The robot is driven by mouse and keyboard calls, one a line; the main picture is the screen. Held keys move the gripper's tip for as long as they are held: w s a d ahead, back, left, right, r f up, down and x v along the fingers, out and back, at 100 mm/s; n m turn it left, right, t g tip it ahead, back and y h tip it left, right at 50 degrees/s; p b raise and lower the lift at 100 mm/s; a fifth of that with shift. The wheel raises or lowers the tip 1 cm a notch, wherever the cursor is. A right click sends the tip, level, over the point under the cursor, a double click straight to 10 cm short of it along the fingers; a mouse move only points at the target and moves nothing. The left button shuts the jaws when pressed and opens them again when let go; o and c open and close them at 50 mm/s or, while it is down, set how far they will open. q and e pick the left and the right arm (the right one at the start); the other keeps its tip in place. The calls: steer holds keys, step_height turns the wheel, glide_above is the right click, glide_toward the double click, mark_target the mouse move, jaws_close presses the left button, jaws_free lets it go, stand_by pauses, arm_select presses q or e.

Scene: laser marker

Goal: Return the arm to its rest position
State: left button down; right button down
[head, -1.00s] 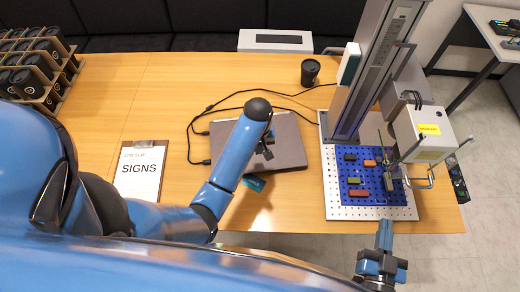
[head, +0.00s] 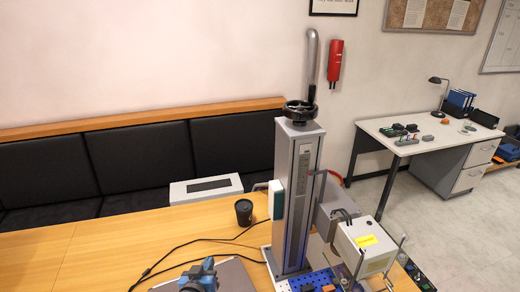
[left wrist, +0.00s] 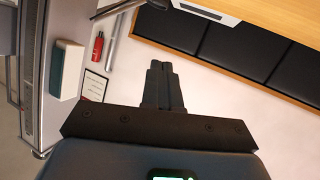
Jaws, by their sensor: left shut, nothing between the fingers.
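My left gripper (head: 207,262) shows at the bottom edge of the head view, in front of the grey laptop (head: 238,276); the rest of that arm is cut off. In the left wrist view my left gripper's dark fingers (left wrist: 160,66) are together and empty, pointing toward the wall and bench. My right gripper is out of view. The laser marker (head: 362,246) stands to the right, its head beside a tall grey column (head: 297,195) with a black handwheel. Only a strip of the blue perforated plate (head: 318,281) shows under it.
The wooden table (head: 60,255) is clear at the left. A black cup (head: 244,212) and cables lie behind the laptop. A black bench (head: 140,160) stands at the wall with a white box (head: 206,188) before it. A white side table (head: 420,135) stands farther right.

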arm_select(q)
steer(key=s+a+r+m+t+b, duration=0.1)
steer(key=s+a+t+b, duration=0.15)
steer(key=s, duration=0.75)
steer(key=s+a+r+t+b, duration=0.1)
steer(key=s+a+r+t, duration=0.2)
steer(key=s, duration=0.8)
steer(key=s+f+g+y+b, duration=0.1)
steer(key=s+f+b, duration=0.1)
steer(key=s+f, duration=0.4)
steer(key=shift+s+a+y, duration=0.4)
steer(key=shift+s, duration=0.25)
steer(key=shift+g, duration=0.25)
